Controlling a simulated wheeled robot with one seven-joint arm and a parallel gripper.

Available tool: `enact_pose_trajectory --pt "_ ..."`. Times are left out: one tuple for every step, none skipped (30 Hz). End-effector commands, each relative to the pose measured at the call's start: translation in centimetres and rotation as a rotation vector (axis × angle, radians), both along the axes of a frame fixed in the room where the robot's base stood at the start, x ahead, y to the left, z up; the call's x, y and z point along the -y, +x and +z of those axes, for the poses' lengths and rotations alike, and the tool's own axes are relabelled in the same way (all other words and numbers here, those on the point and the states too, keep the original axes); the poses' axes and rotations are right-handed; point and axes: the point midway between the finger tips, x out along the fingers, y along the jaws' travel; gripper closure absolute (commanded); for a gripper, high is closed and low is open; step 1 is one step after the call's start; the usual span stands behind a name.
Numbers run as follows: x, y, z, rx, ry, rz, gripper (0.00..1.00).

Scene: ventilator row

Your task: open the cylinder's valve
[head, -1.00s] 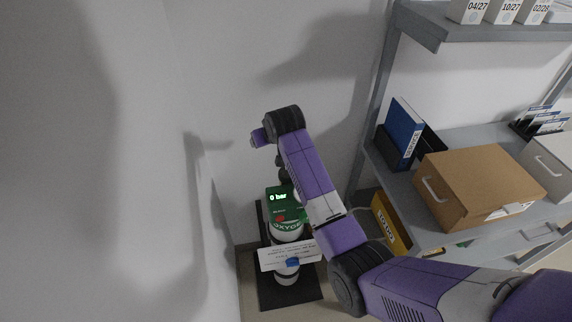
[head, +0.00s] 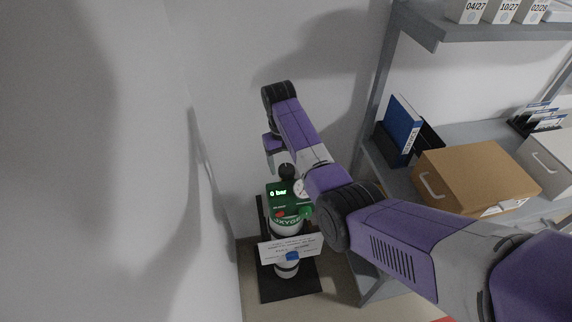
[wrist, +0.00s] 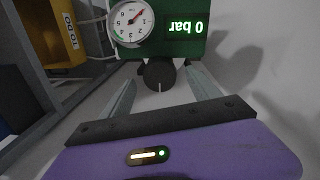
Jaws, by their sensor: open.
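The oxygen cylinder (head: 286,232) stands upright on a dark base plate, with a green head whose display (head: 278,192) reads 0 bar. A dark round valve knob (head: 286,171) sits at the top of the head; in the wrist view the knob (wrist: 158,75) shows just beyond my fingertips, in line with the gap between them. A round pressure gauge (wrist: 131,22) is beside the display. My gripper (wrist: 160,92) is open and empty, its two pale fingers spread on either side of the knob's line. In the head view my wrist is above the cylinder; the fingertips are not clear there.
A grey shelf unit (head: 378,95) stands to the right, with a brown box (head: 475,180) and a blue binder (head: 403,125). A yellow bin (wrist: 57,30) is on its lower level. A wall is close on the left.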

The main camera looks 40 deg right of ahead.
Motion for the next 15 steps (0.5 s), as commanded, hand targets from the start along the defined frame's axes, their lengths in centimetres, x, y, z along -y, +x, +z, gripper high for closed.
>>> enact_pose_trajectory --pt "0.0 0.0 -0.5 -0.002 0.001 0.0 0.29" --pt "0.1 -0.1 -0.8 -0.002 0.001 0.0 0.29" --pt "0.1 0.0 -1.1 0.0 0.0 0.0 0.29" --pt "0.1 0.0 -1.2 0.001 0.0 0.0 0.29" --pt "0.1 0.0 -1.4 0.0 0.0 0.0 0.29" --pt "0.1 -0.1 -1.5 0.0 0.0 0.0 0.29" --pt "0.1 -0.1 -1.6 0.0 0.0 0.0 0.29" --pt "0.1 -0.1 -1.6 0.001 0.0 0.0 0.29" --pt "0.1 0.0 -1.7 0.001 0.0 0.0 0.29" --pt "0.1 0.0 -1.7 0.001 0.0 0.0 0.29" --pt "0.1 0.0 -1.7 0.001 0.0 0.0 0.29" --pt "0.1 0.0 -1.7 0.001 0.0 0.0 0.29" --pt "0.1 0.0 -1.7 0.001 0.0 0.0 0.29" --pt "0.1 0.0 -1.7 0.001 0.0 0.0 0.29" --pt "0.1 0.0 -1.7 0.001 0.0 0.0 0.37"
